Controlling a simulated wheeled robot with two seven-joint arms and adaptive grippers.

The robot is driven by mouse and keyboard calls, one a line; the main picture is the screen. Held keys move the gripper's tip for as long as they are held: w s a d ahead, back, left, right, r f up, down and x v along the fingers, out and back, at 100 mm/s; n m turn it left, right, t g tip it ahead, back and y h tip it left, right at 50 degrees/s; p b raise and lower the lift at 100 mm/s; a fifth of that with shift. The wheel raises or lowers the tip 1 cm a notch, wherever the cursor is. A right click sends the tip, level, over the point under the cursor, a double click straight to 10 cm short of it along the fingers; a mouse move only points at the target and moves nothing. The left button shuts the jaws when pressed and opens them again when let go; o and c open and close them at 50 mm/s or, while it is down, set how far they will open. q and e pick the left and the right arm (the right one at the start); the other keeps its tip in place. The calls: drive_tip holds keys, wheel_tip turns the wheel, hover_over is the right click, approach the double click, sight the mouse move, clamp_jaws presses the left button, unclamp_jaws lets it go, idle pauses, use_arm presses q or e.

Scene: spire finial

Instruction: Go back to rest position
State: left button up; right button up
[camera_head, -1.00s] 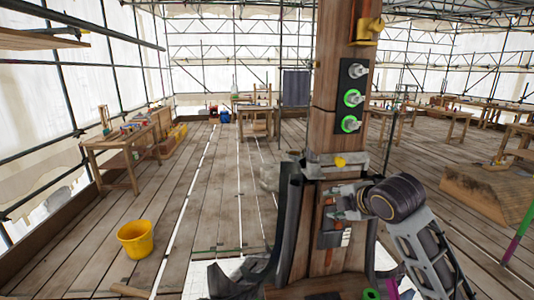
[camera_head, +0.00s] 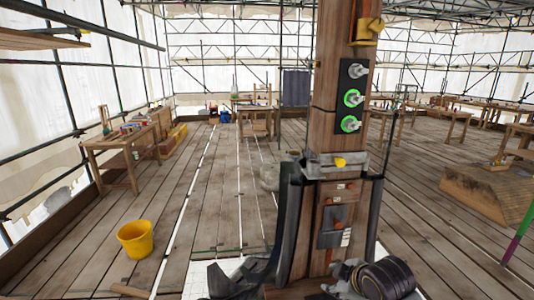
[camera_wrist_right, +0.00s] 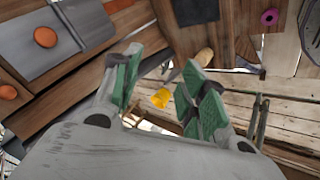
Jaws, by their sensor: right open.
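My right gripper (camera_head: 338,282) is low at the bottom of the head view, in front of the foot of the wooden post (camera_head: 325,130). In the right wrist view its green-padded fingers (camera_wrist_right: 160,85) are spread apart with nothing held between them. A small yellow piece (camera_wrist_right: 161,98) shows in the gap, beyond the fingers. My left gripper does not show in either view.
A yellow bucket (camera_head: 135,239) stands on the plank floor at left. Workbenches (camera_head: 122,158) line the sides.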

drive_tip(key=s+d+f+m+g+h, duration=0.1)
drive_tip(key=s+d+f+m+g, duration=0.1)
drive_tip(key=s+f+m, duration=0.5)
drive_tip(key=s+d+f+m+g+h, duration=0.1)
drive_tip(key=s+f+m+g, duration=0.15)
drive_tip(key=s+f, duration=0.95)
drive_tip(key=f, duration=1.4)
drive_tip(key=s+f, duration=0.3)
drive_tip(key=f, duration=1.2)
drive_tip(key=s+d+f+g, duration=0.1)
drive_tip(key=s+d+f, duration=0.1)
drive_tip(key=s+f, duration=0.8)
drive_tip(key=s+d+f+g, duration=0.1)
drive_tip(key=s+d+f, duration=0.1)
drive_tip(key=s+f, duration=0.8)
drive_tip(key=shift+s+f, duration=0.3)
drive_tip(key=shift+s, duration=0.65)
drive_tip(key=shift+d, duration=0.1)
